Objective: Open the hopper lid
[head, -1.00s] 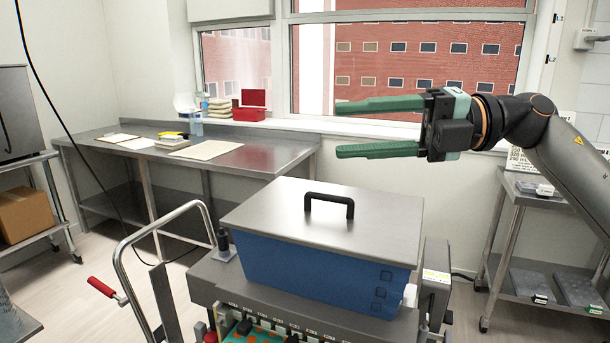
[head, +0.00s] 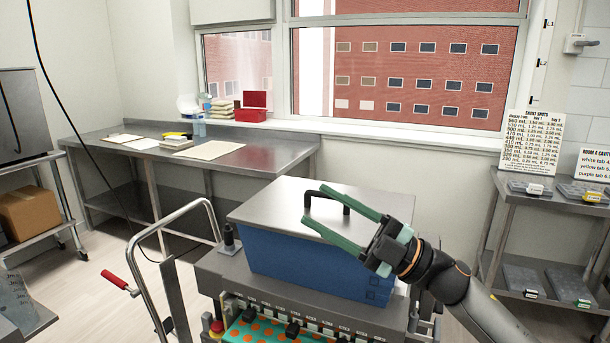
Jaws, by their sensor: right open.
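The hopper is a blue box (head: 290,262) with a flat grey metal lid (head: 270,207) lying shut on top. A black bar handle (head: 322,193) stands on the lid's middle. My right gripper (head: 315,205) is open, with its two green fingers pointing up and left over the lid. Its fingertips are close to the handle, one on the far side and one on the near side in the picture. I cannot tell whether they touch it. The fingers and wrist hide the lid's right part. My left gripper is not in view.
The hopper sits on a grey depositor machine (head: 222,268) with a cart handle (head: 172,222) at its left. A shelf rack (head: 495,215) is at right.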

